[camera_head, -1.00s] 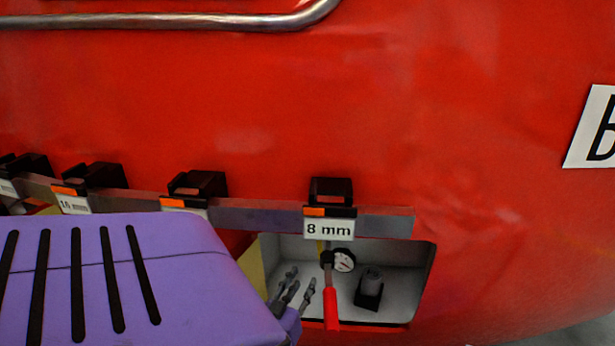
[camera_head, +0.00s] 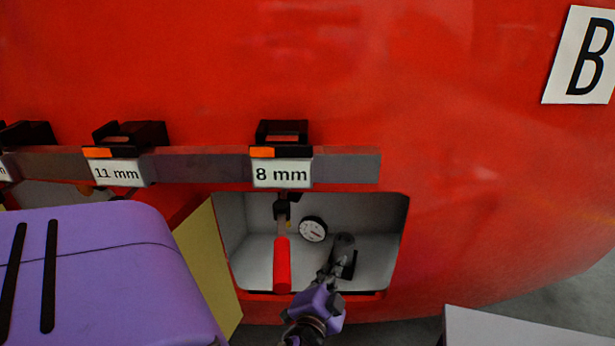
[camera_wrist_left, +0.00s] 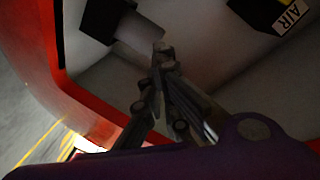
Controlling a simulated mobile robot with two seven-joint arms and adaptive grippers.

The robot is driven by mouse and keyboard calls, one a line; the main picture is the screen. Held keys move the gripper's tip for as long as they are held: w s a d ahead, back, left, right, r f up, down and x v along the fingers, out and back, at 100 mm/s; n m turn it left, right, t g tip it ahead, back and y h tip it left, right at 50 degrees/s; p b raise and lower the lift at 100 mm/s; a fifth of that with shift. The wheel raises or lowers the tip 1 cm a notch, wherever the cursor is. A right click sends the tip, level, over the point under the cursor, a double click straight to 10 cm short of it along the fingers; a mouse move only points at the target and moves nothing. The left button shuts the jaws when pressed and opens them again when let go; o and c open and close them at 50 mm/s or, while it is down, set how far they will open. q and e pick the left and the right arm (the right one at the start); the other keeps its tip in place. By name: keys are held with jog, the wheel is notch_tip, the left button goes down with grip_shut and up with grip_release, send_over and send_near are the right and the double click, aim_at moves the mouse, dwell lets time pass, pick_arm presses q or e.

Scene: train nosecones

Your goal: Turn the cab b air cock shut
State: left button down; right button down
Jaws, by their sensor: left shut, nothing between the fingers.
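The air cock's red handle (camera_head: 282,264) hangs straight down in an open white-walled recess (camera_head: 386,215) under the 8 mm label in the head view. My left gripper (camera_head: 338,262) is shut and empty, right of the handle and apart from it. Its fingertips overlap the dark fitting with a grey cylinder (camera_head: 344,244) in this view; I cannot tell if they touch. In the left wrist view the shut fingers (camera_wrist_left: 162,52) point at the grey cylinder (camera_wrist_left: 138,34) on its dark block. The red handle is not identifiable there. My right gripper is not in view.
A dial gauge (camera_head: 313,229) sits between handle and fitting. A rail (camera_head: 345,168) with black holders and size labels (camera_head: 282,174) runs above the recess. A yellow panel (camera_head: 208,265) stands at its left. A B sign (camera_head: 582,55) is at upper right. An AIR label (camera_wrist_left: 290,17) shows in the wrist view.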

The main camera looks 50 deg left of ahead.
aim_at(287, 208)
pick_arm(q)
jog(key=s+a+r+m+g+y, duration=0.3)
jog(key=a+r+m+y, duration=0.1)
jog(key=w+a+p, duration=0.2)
jog(key=w+a, duration=0.3)
jog(key=a, duration=0.5)
jog(key=shift+f+t, duration=0.3)
jog(key=shift+f, duration=0.1)
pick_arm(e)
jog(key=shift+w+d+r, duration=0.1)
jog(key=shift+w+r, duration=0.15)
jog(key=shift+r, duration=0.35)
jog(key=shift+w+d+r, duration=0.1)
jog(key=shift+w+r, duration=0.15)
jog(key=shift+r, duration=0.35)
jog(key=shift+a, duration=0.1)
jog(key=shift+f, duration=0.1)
